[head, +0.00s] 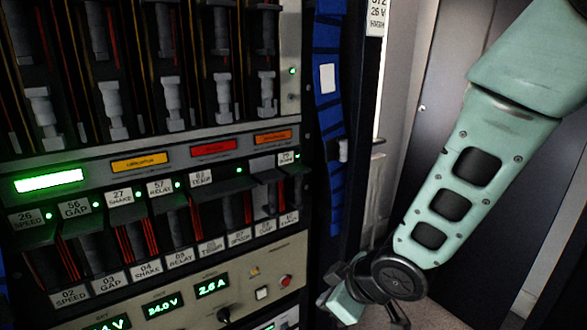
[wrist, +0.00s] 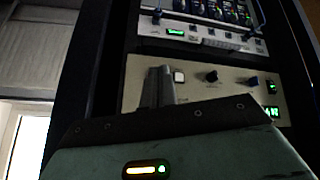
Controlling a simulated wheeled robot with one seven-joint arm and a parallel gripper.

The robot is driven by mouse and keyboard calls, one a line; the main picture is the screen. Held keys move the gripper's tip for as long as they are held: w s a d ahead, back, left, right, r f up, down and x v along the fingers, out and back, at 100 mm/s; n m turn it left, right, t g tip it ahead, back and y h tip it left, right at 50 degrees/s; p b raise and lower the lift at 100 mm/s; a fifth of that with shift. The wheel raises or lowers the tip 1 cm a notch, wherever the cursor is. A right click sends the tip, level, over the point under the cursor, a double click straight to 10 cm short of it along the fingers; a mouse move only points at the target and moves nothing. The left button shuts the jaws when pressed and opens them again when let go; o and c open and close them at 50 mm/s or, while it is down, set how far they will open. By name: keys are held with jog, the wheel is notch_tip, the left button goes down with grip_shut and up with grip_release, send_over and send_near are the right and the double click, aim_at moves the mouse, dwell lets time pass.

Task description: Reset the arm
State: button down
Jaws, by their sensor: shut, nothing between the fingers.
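My arm (head: 450,190) is pale green and comes down from the upper right of the head view. Its lower end bends toward the rack. My gripper (head: 333,301) is low in the head view, just right of the rack's lower panel, and partly hidden by the wrist parts. In the wrist view my gripper (wrist: 158,87) shows as grey fingers close together, with nothing seen between them. The fingers overlap the beige control panel (wrist: 228,80) in that view. I cannot tell whether they touch it.
The equipment rack (head: 150,155) fills the left, with labelled slots, green lights and a lower panel (head: 240,280) with displays, a red button (head: 286,281) and a white button (head: 262,293). A blue cable strip (head: 328,110) runs up its right edge. Dark doors (head: 445,70) stand behind my arm.

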jog(key=s+d+r+m+g+h+p, duration=0.1)
jog(key=s+d+r, duration=0.3)
jog(key=s, duration=0.5)
jog(key=s+d+r+m+g+h+p, duration=0.2)
jog(key=s+d+r+m+g+h, duration=0.1)
jog(key=s+r, duration=0.5)
jog(key=s+d+g, duration=0.1)
jog(key=s, duration=0.1)
jog(key=shift+s+r, duration=0.3)
jog(key=shift+r, duration=0.05)
